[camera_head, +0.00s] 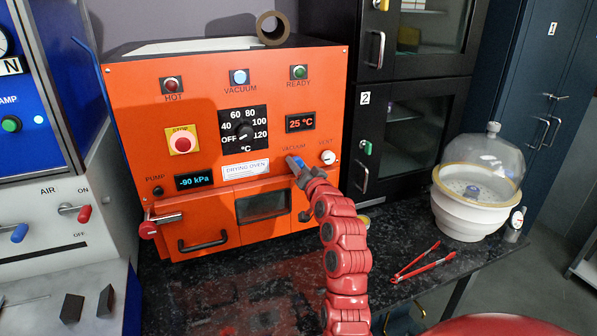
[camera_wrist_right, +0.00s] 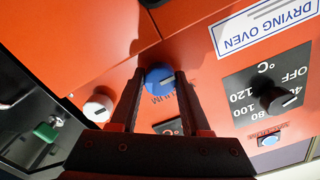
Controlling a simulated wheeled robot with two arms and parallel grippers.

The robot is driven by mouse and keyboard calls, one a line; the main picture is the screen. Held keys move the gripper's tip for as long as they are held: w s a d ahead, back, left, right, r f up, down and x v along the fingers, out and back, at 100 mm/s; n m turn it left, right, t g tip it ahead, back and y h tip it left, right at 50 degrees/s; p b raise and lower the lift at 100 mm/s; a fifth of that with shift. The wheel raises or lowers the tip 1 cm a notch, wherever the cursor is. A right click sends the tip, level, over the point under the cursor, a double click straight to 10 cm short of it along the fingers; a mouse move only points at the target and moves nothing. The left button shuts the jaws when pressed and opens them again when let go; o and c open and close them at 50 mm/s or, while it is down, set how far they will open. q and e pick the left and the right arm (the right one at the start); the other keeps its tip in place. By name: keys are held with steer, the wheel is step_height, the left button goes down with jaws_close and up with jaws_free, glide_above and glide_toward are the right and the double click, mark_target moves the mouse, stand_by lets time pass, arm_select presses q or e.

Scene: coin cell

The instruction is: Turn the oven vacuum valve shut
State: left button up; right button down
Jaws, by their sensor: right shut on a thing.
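The orange drying oven (camera_head: 190,80) stands on the dark bench in the head view. Its blue vacuum valve knob (camera_head: 297,162) sits on the front panel under the label VACUUM. In the right wrist view the blue knob (camera_wrist_right: 158,73) shows a pale pointer line and lies between the two fingers. My right gripper (camera_head: 294,160) is shut on this knob; its fingers flank the knob in the wrist view (camera_wrist_right: 159,80). The gripper partly hides the knob in the head view. The pressure display (camera_head: 194,181) reads -90 kPa. My left gripper is not in view.
The white vent knob (camera_head: 328,157) is just right of the valve. The temperature dial (camera_head: 243,131) is up and left. The oven door handle (camera_head: 203,243) is lower left.

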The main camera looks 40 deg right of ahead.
steer(key=shift+f, duration=0.15)
steer(key=c, duration=0.7)
jaws_free()
steer(key=shift+o, duration=0.2)
steer(key=p+v, duration=0.4)
steer(key=v, duration=1.3)
steer(key=shift+s, duration=0.2)
steer(key=shift+a, duration=0.1)
